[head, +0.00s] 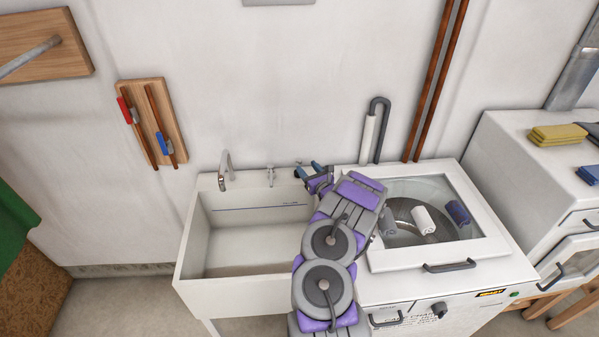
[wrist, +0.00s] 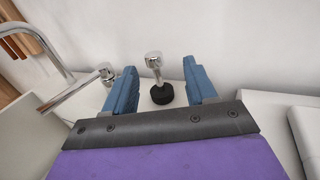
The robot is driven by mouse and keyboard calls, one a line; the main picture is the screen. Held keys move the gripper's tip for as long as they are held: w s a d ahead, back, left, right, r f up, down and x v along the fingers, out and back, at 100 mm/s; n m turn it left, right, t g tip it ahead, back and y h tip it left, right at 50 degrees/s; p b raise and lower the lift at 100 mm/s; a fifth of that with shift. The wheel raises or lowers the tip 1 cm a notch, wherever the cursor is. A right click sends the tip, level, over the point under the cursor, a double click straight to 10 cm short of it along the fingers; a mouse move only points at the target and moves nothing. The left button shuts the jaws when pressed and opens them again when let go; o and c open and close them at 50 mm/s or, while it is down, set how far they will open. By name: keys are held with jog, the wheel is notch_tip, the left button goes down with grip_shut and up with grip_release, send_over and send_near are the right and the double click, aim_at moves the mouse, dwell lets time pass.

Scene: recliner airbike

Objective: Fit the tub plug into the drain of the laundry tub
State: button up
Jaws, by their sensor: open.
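The tub plug (wrist: 161,91), a black rubber stopper with a chrome knobbed stem, stands upright on the white ledge by the wall. In the wrist view it appears between the two blue fingers of my gripper (wrist: 160,70). The fingers are open, with a gap on each side of the plug. In the head view my gripper (head: 308,170) is over the back right corner of the laundry tub (head: 190,262); I cannot make out the plug there for certain. The white tub looks empty. Its drain is not visible.
The tub's chrome faucet (head: 225,170) rises from the back ledge, left of my gripper; it also shows in the wrist view (wrist: 50,50). A washer (head: 440,285) with rolled cloths under its clear lid stands right of the tub. The wall is close behind.

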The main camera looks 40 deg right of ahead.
aim_at(298, 159)
jog(key=shift+w+r, duration=0.2)
jog(key=shift+w, duration=1.35)
jog(key=x, duration=0.2)
jog(key=b+x, duration=0.1)
jog(key=x, duration=0.1)
jog(key=shift+d+f, duration=0.2)
jog(key=shift+f, duration=0.15)
jog(key=shift+w+d, duration=0.1)
jog(key=shift+w, duration=0.15)
jog(key=shift+w+r, duration=0.15)
jog(key=shift+w, duration=0.2)
grip_shut()
